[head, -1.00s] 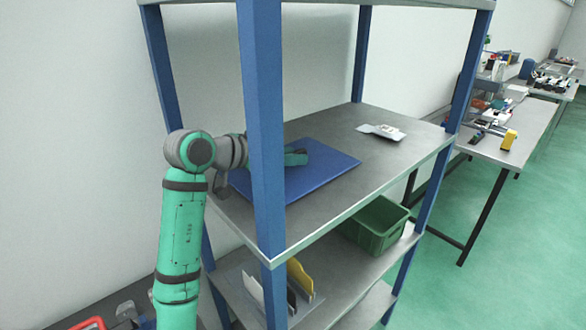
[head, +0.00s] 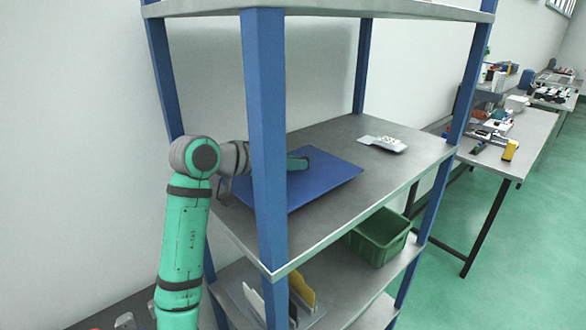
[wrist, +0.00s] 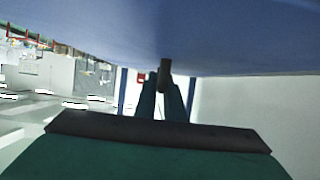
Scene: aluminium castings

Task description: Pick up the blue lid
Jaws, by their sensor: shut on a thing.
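The blue lid (head: 325,183) is a flat, wide panel at the left part of the upper shelf board, partly behind the blue front post. In the wrist view its blue surface (wrist: 80,22) fills the top of the picture. My gripper (wrist: 165,75) is shut on the lid, with the dark fingertips meeting its edge there. In the head view the post hides part of my arm, and the grip itself does not show clearly. Whether the lid is clear of the board is hard to tell.
A pale bracket-like casting (head: 383,143) lies on the shelf board (head: 400,165) to the right of the lid. The blue front post (head: 265,140) stands close to my arm. A green bin (head: 380,240) sits on the lower shelf. Workbenches (head: 510,150) stand at the right.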

